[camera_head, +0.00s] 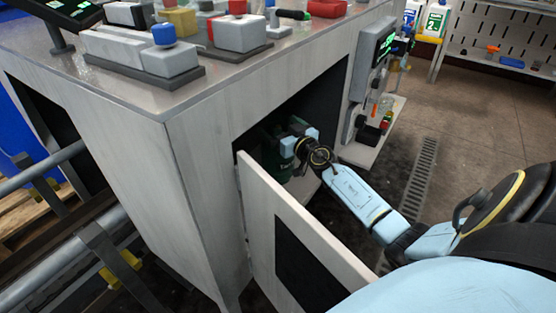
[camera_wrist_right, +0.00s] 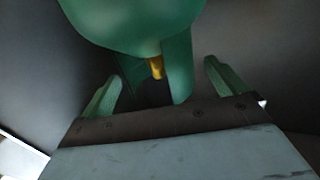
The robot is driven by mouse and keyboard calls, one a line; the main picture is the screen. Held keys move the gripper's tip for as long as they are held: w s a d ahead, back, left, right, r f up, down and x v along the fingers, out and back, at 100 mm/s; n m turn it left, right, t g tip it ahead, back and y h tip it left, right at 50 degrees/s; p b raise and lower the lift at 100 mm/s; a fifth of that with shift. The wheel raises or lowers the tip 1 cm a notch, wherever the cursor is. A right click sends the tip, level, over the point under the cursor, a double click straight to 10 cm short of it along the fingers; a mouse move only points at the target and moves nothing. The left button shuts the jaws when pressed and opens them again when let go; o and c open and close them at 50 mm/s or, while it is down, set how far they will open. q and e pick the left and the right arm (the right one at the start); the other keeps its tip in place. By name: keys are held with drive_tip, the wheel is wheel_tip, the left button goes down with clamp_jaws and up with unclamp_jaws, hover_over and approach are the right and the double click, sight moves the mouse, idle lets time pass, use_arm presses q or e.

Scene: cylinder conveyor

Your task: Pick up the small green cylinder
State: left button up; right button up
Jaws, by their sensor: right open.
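The green cylinder (camera_wrist_right: 130,22) fills the top middle of the right wrist view, close to the camera; its upper part is cut off by the frame. A small yellow part shows below its rounded body, beside a green flange. My right gripper (camera_wrist_right: 162,72) is open, with one green finger on each side below the cylinder's body. I see no clear grip on it. In the head view my right arm reaches into the open cabinet, and a dark green shape (camera_head: 284,160) shows partly there, behind the wrist. My left gripper is not in view.
The cabinet door (camera_head: 264,197) stands open in front of my right arm. The cabinet's top (camera_head: 125,87) carries several control boxes and buttons. A small side shelf (camera_head: 362,153) with items sits right of the opening. Open floor (camera_head: 480,125) lies at the right.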

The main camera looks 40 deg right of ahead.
drive_tip(key=c, duration=2.1)
drive_tip(key=shift+w+r, duration=0.1)
drive_tip(key=shift+r, duration=0.15)
drive_tip(key=shift+c, duration=0.2)
